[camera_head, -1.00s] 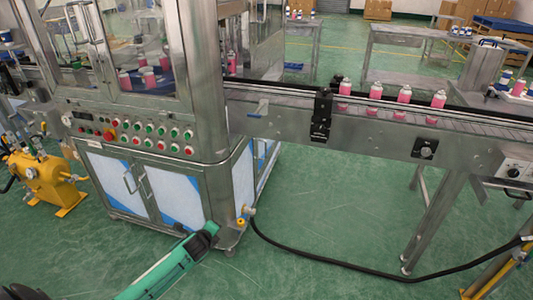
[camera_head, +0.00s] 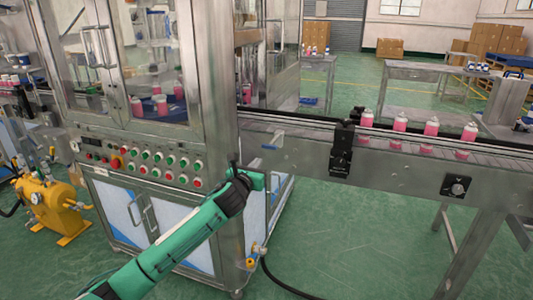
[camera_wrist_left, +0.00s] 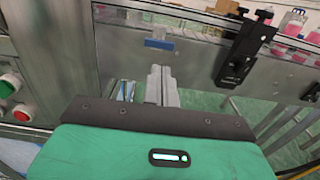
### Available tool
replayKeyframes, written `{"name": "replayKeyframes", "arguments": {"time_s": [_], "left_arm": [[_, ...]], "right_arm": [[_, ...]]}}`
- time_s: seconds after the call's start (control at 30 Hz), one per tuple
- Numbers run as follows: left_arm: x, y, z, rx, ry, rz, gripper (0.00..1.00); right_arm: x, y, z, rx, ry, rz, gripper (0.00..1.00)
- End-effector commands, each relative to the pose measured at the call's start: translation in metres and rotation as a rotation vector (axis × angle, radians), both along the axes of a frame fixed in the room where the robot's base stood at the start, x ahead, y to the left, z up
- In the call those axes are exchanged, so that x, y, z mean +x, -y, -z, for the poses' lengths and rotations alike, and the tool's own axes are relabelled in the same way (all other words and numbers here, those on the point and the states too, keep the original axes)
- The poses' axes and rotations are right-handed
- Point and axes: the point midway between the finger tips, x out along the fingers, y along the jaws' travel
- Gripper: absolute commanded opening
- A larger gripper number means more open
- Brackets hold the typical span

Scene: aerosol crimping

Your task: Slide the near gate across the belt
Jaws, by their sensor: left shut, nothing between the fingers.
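A small blue tab (camera_head: 271,143) sticks out of the steel side of the belt, just right of the machine's corner post. It looks like the near gate's handle, and it also shows in the left wrist view (camera_wrist_left: 160,43). My left gripper (camera_head: 254,178) is below and slightly left of the tab in the head view. In the left wrist view its two grey fingers (camera_wrist_left: 160,71) are together and empty, with their tips just under the tab and seemingly apart from it. My right gripper is not in view.
A black bracket (camera_head: 342,150) is clamped on the belt's side to the right of the tab. Several pink cans (camera_head: 400,121) stand on the belt (camera_head: 490,151) beyond it. The machine's button panel (camera_head: 150,165) is left of my gripper.

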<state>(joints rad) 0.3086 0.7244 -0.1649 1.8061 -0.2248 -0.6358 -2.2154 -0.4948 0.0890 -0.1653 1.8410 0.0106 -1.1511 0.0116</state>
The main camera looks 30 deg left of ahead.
Motion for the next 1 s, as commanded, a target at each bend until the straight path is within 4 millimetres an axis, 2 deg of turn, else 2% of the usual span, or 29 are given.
{"name": "replayKeyframes", "arguments": {"time_s": [0.3, 0.5, 0.7, 1.0], "left_arm": [[0.054, -0.012, 0.0, -0.005, 0.001, -0.001, 0.0], [0.077, -0.018, 0.0, -0.003, 0.0, -0.001, 0.0], [0.086, -0.02, 0.001, -0.002, -0.001, 0.0, 0.0], [0.087, -0.021, 0.001, -0.001, -0.001, 0.0, 0.0]], "right_arm": [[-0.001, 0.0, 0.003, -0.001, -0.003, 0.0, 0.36], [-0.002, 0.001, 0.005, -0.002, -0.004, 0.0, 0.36], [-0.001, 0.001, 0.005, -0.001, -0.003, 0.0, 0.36], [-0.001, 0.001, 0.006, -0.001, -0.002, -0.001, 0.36]]}}
